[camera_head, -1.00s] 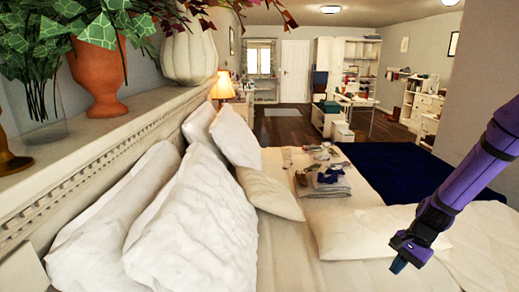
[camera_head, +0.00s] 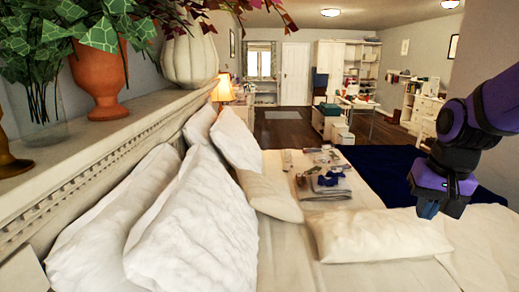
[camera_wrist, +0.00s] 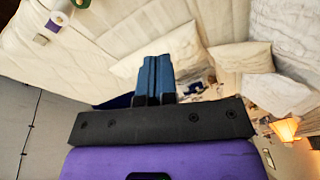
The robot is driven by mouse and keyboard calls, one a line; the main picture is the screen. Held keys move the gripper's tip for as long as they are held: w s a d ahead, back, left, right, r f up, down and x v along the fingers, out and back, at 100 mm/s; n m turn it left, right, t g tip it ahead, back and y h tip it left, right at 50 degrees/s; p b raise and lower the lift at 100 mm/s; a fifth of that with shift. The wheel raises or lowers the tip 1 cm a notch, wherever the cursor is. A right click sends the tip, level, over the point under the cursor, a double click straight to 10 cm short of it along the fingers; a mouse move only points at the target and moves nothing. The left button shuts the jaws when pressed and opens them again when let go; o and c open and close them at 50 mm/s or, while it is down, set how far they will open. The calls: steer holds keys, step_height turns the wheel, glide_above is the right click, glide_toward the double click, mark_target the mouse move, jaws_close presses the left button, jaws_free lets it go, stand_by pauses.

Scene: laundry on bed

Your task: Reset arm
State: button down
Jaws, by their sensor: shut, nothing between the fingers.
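My gripper (camera_head: 428,208) hangs over the right part of the bed, above and just right of a white pillow in the head view. Its purple arm comes in from the right edge. In the wrist view the blue fingers (camera_wrist: 153,80) are together with nothing between them. The bed (camera_head: 300,272) has a white cover and a dark blue blanket (camera_head: 375,165) behind my gripper. Folded laundry (camera_head: 325,183) with a dark blue item on it lies mid-bed, apart from my gripper.
White pillows (camera_head: 195,230) lean along the headboard ledge (camera_head: 90,150) at left. The ledge holds a terracotta pot (camera_head: 98,75) with a plant and a white vase (camera_head: 190,55). A lit lamp (camera_head: 223,90) stands beyond. A flat pillow (camera_head: 375,235) lies near my gripper.

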steer(key=s+a+r+n+t, duration=0.1)
steer(key=s+r+n, duration=0.1)
steer(key=s+r, duration=0.2)
steer(key=s+a+r+n+t, duration=0.1)
steer(key=s+r, duration=0.3)
steer(key=s, duration=0.5)
steer(key=shift+r+n+t, duration=0.15)
steer(key=shift+n+t, duration=0.25)
steer(key=shift+t, duration=0.2)
